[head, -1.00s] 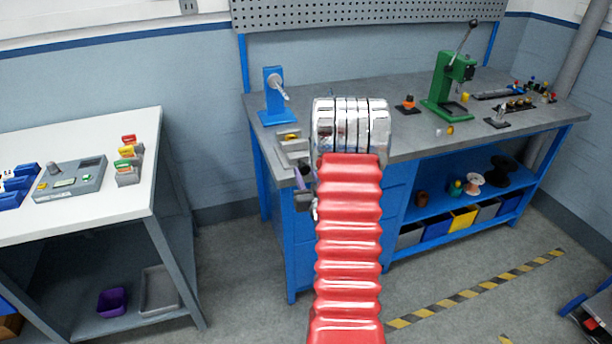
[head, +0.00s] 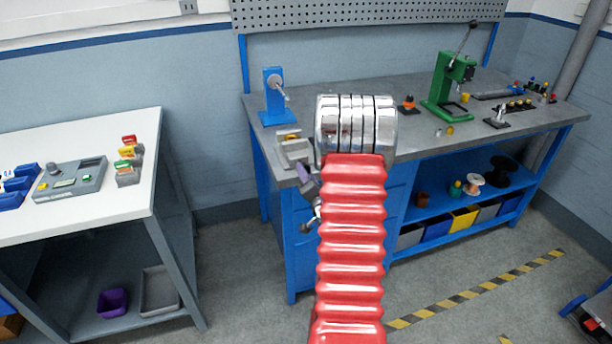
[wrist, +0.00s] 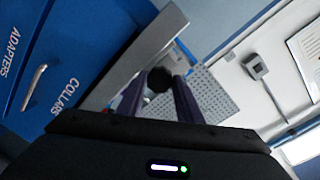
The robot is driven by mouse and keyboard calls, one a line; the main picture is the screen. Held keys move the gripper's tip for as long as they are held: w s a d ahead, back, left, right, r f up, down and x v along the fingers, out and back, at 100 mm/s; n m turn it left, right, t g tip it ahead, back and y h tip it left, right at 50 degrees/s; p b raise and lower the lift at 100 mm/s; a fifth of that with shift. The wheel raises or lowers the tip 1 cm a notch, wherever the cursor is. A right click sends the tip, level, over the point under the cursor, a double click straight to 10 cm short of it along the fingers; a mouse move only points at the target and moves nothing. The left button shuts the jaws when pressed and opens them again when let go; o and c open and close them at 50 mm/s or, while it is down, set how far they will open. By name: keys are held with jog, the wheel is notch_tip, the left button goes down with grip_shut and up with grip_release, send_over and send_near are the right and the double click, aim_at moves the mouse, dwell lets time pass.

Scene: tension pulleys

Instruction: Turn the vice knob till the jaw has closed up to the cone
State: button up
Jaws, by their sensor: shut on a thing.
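The grey vice (head: 296,152) stands at the left front corner of the grey workbench. A small yellow piece (head: 291,136), which looks like the cone, sits in it; whether the jaw touches it is too small to tell. The black, round vice knob (wrist: 159,79) shows in the wrist view between the two purple fingers. My gripper (wrist: 160,90) is shut on the knob. In the head view one purple finger of my gripper (head: 306,180) shows, tilted, just below the vice at the bench's front edge. My silver and red arm hides the rest.
A blue stand (head: 275,95) with a silver spindle is behind the vice. A green press (head: 449,88) and an orange-topped piece (head: 409,104) are farther right. Blue drawers (head: 301,235) lie below the vice. A white table (head: 80,205) stands at left, with open floor between.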

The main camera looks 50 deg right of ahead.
jog(key=shift+d+m, duration=0.1)
jog(key=shift+m, duration=0.7)
jog(key=shift+s, duration=0.1)
jog(key=o, duration=1)
jog(key=shift+o, duration=0.2)
jog(key=v, duration=1.3)
jog(key=shift+s+a, duration=0.25)
jog(key=shift+s, duration=0.05)
